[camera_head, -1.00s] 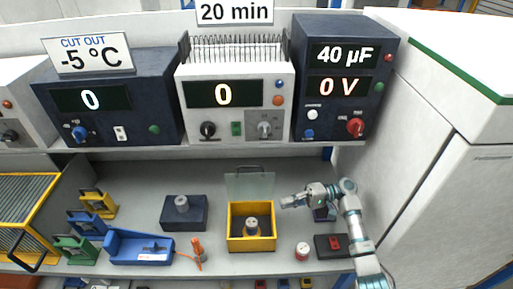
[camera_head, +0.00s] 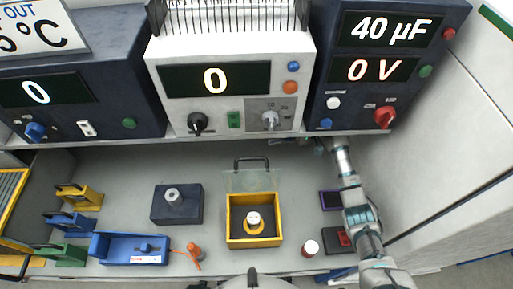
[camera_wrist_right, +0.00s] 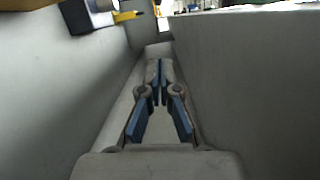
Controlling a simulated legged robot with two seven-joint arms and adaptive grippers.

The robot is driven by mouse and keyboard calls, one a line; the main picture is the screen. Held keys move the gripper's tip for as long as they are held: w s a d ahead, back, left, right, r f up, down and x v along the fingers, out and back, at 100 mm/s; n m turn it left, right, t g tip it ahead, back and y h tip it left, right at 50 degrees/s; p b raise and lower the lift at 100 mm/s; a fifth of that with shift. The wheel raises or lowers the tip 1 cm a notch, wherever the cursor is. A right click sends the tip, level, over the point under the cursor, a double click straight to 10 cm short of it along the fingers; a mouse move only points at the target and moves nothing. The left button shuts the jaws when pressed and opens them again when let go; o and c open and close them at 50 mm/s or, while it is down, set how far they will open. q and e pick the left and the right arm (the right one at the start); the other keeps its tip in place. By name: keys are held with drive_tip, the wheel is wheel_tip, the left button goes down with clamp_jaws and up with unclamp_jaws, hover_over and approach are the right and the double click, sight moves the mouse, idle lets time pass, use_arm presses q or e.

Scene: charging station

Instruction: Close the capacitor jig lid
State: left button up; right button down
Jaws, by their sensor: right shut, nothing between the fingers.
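The yellow capacitor jig (camera_head: 233,243) sits on the bench with its clear lid (camera_head: 240,183) standing open at its back edge. The lid's dark handle (camera_head: 251,160) is at the top. A pale capacitor (camera_head: 254,219) stands inside the jig. My right gripper (camera_head: 283,141) is behind and to the right of the lid, close under the instrument shelf edge, which partly hides it. In the right wrist view its blue-padded fingers (camera_wrist_right: 158,72) are together and empty. My left gripper is not in view.
Instruments (camera_head: 231,82) stand on the shelf above. A dark block (camera_head: 177,212) with a cylinder and a blue tray (camera_head: 130,249) lie left of the jig. A white cabinet wall (camera_head: 447,150) bounds the right side.

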sight(252, 174)
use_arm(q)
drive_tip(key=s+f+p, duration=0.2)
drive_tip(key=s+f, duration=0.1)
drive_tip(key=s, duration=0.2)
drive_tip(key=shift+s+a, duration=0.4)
use_arm(e)
drive_tip(key=s+a, duration=0.5)
drive_tip(key=a, duration=0.1)
drive_tip(key=shift+r, duration=0.25)
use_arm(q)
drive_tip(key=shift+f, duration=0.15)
use_arm(e)
drive_tip(key=shift+s, duration=0.1)
